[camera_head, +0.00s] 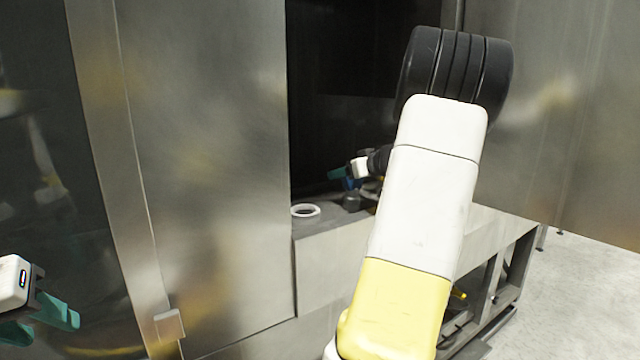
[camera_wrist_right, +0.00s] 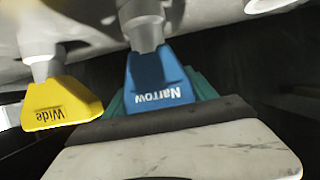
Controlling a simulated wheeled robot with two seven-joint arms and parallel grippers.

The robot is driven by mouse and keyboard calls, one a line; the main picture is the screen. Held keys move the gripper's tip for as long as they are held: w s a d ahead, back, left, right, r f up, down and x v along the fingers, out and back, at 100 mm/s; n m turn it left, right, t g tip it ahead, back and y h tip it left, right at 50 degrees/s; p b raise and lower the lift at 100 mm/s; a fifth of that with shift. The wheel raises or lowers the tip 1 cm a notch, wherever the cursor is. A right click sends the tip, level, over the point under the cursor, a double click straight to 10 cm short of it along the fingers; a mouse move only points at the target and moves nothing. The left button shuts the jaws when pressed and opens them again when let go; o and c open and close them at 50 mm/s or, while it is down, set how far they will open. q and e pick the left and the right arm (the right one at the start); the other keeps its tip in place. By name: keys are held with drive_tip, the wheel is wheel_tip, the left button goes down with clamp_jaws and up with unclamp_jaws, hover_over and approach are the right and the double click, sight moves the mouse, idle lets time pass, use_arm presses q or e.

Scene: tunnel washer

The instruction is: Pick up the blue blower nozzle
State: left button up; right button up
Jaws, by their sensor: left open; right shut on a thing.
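The blue blower nozzle (camera_wrist_right: 160,78), marked "Narrow", has a grey neck pointing up in the right wrist view. My right gripper (camera_wrist_right: 158,92) is shut on it, with teal fingers showing behind and beside the blue body. In the head view my right gripper (camera_head: 345,173) is over the ledge, and a small bit of blue shows just below its teal finger. The white and yellow arm hides much of that spot. My left gripper (camera_head: 45,322) is open and empty at the lower left edge, far from the nozzle.
A yellow nozzle (camera_wrist_right: 62,104) marked "Wide" is close beside the blue one. A white ring (camera_head: 305,210) lies on the grey ledge (camera_head: 335,219), at the dark opening. A steel panel (camera_head: 205,150) with a small handle stands left. Open floor (camera_head: 575,290) is at right.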

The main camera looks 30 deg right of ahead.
drive_tip(key=shift+r, duration=0.2)
wheel_tip(320, 180, up, 28)
drive_tip(key=shift+f, duration=0.15)
idle(0.8)
